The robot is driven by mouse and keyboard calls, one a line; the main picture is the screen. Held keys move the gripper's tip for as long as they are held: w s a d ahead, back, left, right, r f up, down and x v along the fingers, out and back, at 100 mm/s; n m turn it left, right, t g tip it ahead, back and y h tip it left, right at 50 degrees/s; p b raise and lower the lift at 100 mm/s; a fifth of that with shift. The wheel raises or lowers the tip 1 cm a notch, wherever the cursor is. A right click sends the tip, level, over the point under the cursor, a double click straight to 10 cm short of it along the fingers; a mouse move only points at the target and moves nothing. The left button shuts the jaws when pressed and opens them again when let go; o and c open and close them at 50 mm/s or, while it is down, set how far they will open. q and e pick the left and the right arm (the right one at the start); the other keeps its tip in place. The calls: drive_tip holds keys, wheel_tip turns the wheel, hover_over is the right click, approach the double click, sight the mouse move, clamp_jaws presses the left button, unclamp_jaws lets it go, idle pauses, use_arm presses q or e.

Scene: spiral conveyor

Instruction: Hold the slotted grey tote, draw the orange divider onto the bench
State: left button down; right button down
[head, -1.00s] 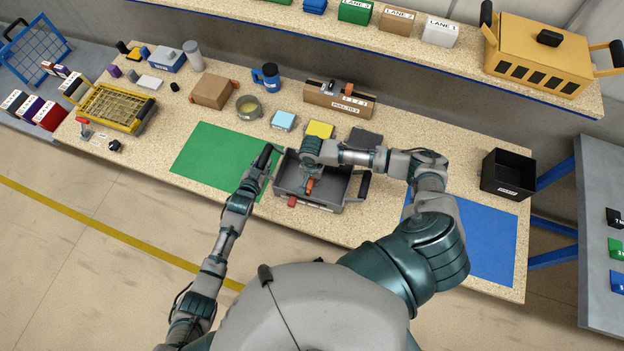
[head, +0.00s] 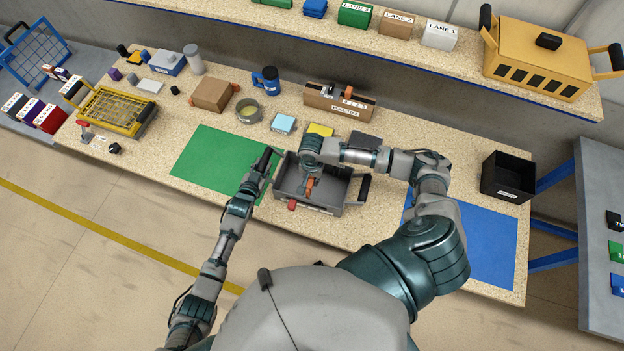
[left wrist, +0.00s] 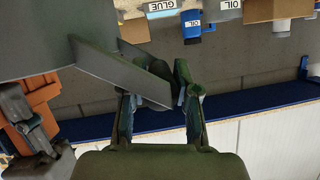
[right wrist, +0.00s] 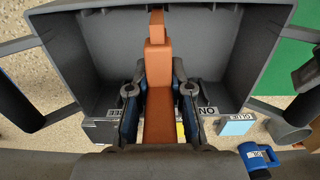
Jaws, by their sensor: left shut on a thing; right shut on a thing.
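The grey tote (head: 337,193) stands on the bench between the green and blue mats, with a handle at each end. My left gripper (head: 268,158) is shut on the tote's left handle; in the left wrist view its fingers (left wrist: 158,100) close around the dark handle (left wrist: 150,82). The orange divider (head: 312,186) is inside the tote, and in the right wrist view the divider (right wrist: 158,65) runs between the fingers of my right gripper (right wrist: 158,88), which is shut on it. The arm partly hides the divider in the head view. I cannot tell how deep it sits in a slot.
A green mat (head: 215,160) lies left of the tote and a blue mat (head: 480,240) lies right. A black bin (head: 508,177) stands right.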

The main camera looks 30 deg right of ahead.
use_arm(q)
drive_tip(key=shift+s+a+f, duration=0.1)
drive_tip(key=shift+s+f, duration=0.1)
drive_tip(key=shift+f, duration=0.15)
use_arm(e)
drive_tip(key=shift+r, duration=0.25)
